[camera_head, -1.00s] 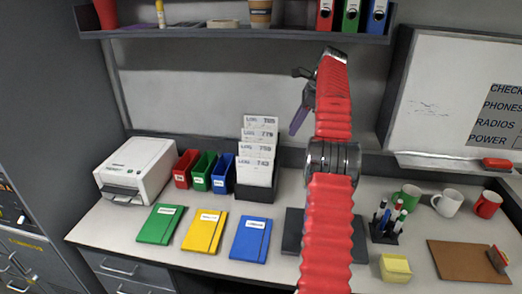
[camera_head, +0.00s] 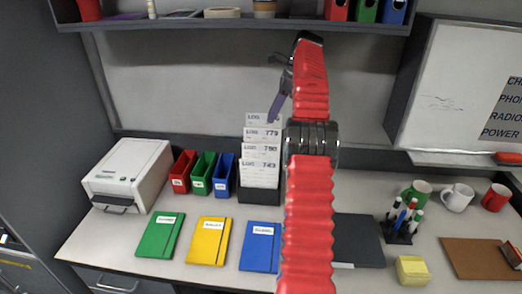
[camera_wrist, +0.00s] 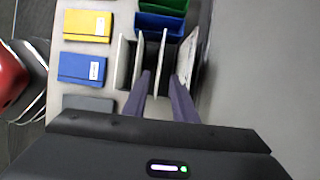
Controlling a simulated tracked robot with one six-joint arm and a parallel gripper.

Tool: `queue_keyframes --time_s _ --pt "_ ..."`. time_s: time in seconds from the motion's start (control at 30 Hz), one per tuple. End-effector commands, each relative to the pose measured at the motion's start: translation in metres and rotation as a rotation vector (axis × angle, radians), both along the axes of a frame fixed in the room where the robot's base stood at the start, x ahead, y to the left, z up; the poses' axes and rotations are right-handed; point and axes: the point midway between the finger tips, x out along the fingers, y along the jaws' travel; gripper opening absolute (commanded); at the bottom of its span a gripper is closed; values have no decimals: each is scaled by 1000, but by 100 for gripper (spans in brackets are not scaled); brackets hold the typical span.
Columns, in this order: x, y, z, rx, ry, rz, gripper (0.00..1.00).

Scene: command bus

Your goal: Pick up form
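Several white log forms stand one behind another in a dark rack (camera_head: 258,195) on the desk. The front form (camera_head: 260,173) reads 743, the one behind it (camera_head: 261,151) 790, then 779 (camera_head: 263,133); my gripper covers part of the rearmost label. My gripper (camera_head: 274,118) points down at the rear forms, fingers apart. In the wrist view, the gripper (camera_wrist: 160,74) is open over the rack, with the edge of one form (camera_wrist: 161,60) between its fingers. I cannot tell whether the fingers touch it or how deep they reach.
Red, green and blue bins (camera_head: 202,175) stand left of the rack, beside a white printer (camera_head: 128,170). Green, yellow and blue notebooks (camera_head: 209,241) lie in front. A dark pad (camera_head: 357,240), pen holder (camera_head: 398,236) and mugs (camera_head: 457,197) are right. A shelf (camera_head: 235,27) hangs above.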

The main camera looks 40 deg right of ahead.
Motion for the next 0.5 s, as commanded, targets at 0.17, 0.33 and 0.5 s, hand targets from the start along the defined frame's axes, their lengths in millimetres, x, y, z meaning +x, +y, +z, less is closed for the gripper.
queue_keyframes --time_s 0.17,0.33,0.5 --pt "-7 -6 0 0 0 -13 25" --pt "-7 -7 -5 2 2 -16 25" --pt "-4 -4 -16 1 1 -17 25"
